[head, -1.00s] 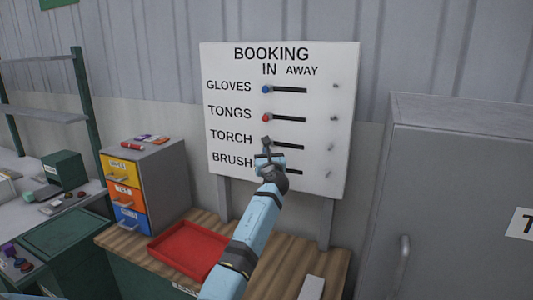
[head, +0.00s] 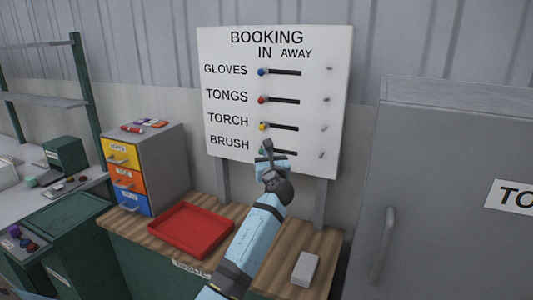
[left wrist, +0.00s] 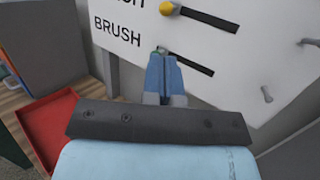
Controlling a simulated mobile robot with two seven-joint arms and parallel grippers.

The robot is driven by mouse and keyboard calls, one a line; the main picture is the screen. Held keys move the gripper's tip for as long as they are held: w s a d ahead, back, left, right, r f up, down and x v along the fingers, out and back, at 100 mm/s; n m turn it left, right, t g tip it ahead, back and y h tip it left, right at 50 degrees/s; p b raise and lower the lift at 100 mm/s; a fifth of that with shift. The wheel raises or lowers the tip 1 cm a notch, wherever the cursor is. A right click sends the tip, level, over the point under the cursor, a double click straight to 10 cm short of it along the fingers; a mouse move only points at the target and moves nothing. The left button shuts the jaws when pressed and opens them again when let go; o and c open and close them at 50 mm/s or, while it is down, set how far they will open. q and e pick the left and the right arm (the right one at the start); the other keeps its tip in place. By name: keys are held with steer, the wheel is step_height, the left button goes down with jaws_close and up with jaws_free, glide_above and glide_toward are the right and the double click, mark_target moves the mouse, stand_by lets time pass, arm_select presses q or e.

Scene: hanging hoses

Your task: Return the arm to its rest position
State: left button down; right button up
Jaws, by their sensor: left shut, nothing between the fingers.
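My left arm reaches up from the bottom of the head view. Its gripper (head: 267,150) is shut and empty in front of the lower part of a white booking board (head: 215,42), by the BRUSH row. In the left wrist view the closed blue fingertips (left wrist: 163,58) are just below the BRUSH row's green knob (left wrist: 162,49); I cannot tell whether they touch it. The yellow TORCH knob (head: 263,126), red TONGS knob (head: 262,100) and blue GLOVES knob (head: 261,72) sit at the left ends of their black bars, under IN.
A wooden bench (head: 222,207) below the board holds a red tray (head: 192,229), a small drawer cabinet (head: 160,162) and a pale grey block (head: 305,269). A grey locker (head: 450,150) stands at the right. Small pegs line the board's right side.

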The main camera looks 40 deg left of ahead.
arm_select(q)
steer(key=shift+a+f, duration=0.1)
stand_by(0.4)
steer(key=s+d+f+n+h, duration=0.3)
steer(key=s+d+f+h, duration=0.15)
steer(key=f, duration=0.45)
steer(key=s+d+f+n+h, duration=0.3)
steer(key=s+d+f, duration=0.2)
steer(key=f, duration=0.4)
steer(key=s+d+f+n+h, duration=0.3)
steer(key=s+d+f+h, duration=0.15)
steer(key=f, duration=0.55)
steer(key=s+d+f+n+g+h, duration=0.1)
steer(key=s+d+f+n+h, duration=0.1)
steer(key=s, duration=0.6)
steer(key=s+d+f+n+g+h, duration=0.1)
steer(key=s+d+f+n+h, duration=0.1)
steer(key=s+d+f+n, duration=0.2)
steer(key=s+d+f+n+h, duration=0.2)
steer(key=s+d+f+n, duration=0.2)
steer(key=s+d+n, duration=0.4)
steer(key=s+d+p, duration=0.1)
steer(key=s, duration=0.4)
steer(key=shift+s+g, duration=0.3)
steer(key=shift+g, duration=0.1)
